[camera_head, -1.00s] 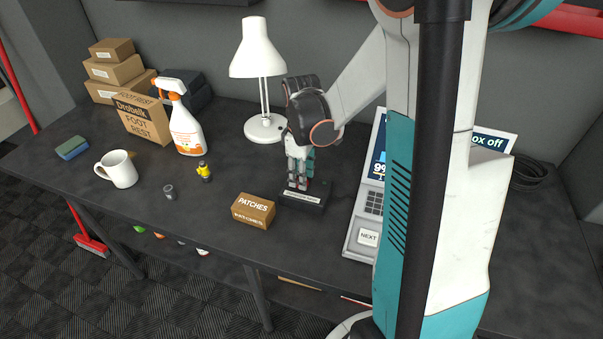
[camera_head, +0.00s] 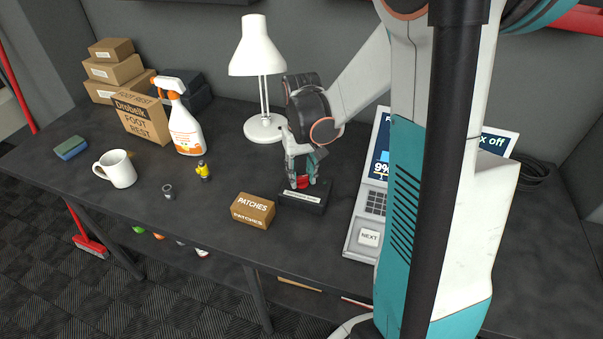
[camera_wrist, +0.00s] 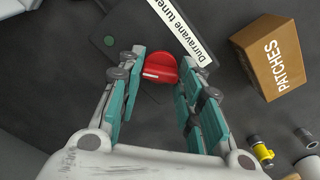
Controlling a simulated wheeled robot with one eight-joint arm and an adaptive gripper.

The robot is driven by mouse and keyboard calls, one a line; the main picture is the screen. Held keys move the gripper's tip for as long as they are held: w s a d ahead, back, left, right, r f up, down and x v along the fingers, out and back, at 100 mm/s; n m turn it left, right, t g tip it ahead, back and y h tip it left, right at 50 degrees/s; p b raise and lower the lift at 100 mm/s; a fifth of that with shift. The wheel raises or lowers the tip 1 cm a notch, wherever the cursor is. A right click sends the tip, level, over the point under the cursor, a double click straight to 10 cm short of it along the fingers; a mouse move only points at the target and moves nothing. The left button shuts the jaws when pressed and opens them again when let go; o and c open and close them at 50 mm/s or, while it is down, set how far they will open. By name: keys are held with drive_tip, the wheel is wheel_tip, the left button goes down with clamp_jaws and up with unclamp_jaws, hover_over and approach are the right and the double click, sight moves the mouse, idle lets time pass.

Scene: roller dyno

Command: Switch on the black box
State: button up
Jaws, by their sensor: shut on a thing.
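The black box (camera_head: 291,203) lies on the dark bench, with a pale label strip reading "Durravane tuner" in the wrist view (camera_wrist: 182,27). A red switch (camera_head: 302,182) sits on its top; the wrist view shows it as a rounded red piece (camera_wrist: 159,67). My gripper (camera_head: 305,179) points down over the box, its fingers on either side of the red switch and shut on it. In the wrist view the teal finger pads flank the switch. The fingers hide part of the switch in the head view.
A patches carton (camera_head: 253,210) stands close left of the box. A laptop (camera_head: 362,237) with a "NEXT" key is to the right, partly hidden by my arm; its screen ends in "off". A white lamp (camera_head: 257,55) stands behind.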

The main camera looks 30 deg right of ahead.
sight(301, 176)
drive_tip(key=m, duration=0.3)
drive_tip(key=shift+m, duration=2.1)
drive_tip(key=o, duration=1.1)
drive_tip(key=shift+c, duration=0.2)
wheel_tip(301, 176, up, 12)
